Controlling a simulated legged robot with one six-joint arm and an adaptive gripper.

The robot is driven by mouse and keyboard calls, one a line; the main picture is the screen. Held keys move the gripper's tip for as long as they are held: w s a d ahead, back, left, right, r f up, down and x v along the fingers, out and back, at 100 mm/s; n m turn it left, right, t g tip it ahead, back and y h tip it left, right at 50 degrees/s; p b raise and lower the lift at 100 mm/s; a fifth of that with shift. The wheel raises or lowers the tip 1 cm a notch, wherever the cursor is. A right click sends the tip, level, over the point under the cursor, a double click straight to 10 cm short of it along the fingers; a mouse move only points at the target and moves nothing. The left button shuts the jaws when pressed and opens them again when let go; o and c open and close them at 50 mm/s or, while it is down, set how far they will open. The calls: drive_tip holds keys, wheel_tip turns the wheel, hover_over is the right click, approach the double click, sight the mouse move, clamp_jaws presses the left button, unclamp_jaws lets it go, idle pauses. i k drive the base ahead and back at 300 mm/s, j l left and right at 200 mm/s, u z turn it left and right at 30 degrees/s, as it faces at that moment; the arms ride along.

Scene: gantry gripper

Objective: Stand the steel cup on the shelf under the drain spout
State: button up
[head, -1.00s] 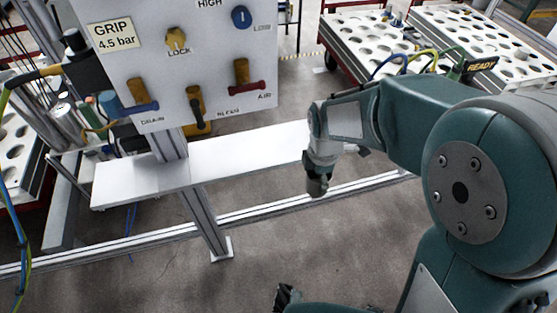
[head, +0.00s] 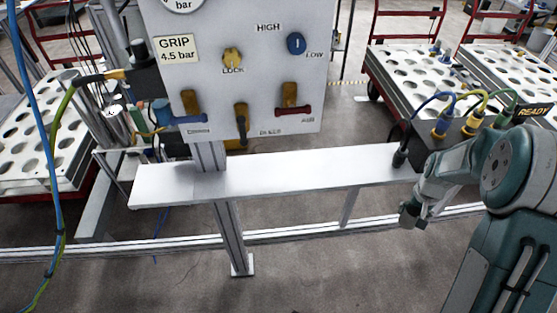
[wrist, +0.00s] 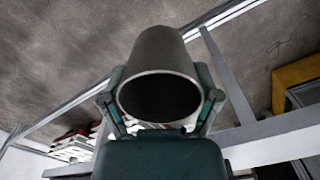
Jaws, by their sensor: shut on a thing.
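A grey steel cup (wrist: 165,55) is in my gripper (wrist: 162,100) in the wrist view, with its dark round mouth towards that camera and a finger on each side. In the head view my gripper (head: 412,214) is small, below and right of the shelf's right end, apart from it; the cup is hard to tell there. The white shelf (head: 290,175) is bare along its middle, below the panel. The drain valve (head: 190,103) with a blue lever is on the panel's lower left, above the shelf's left part. I cannot make out its spout opening clearly.
The panel (head: 270,70) also carries a black-lever valve (head: 241,125) and a red-lever valve (head: 293,100). A post (head: 230,235) supports the shelf. White racks stand behind on both sides.

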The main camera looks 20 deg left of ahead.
sight(158, 187)
drive_tip(key=k+j, duration=0.15)
drive_tip(key=j, duration=0.2)
drive_tip(key=k+j, duration=0.15)
drive_tip(key=j, duration=0.15)
drive_tip(key=k+j, duration=0.2)
drive_tip(key=j, duration=0.15)
drive_tip(key=k+j, duration=0.15)
drive_tip(key=j, duration=0.2)
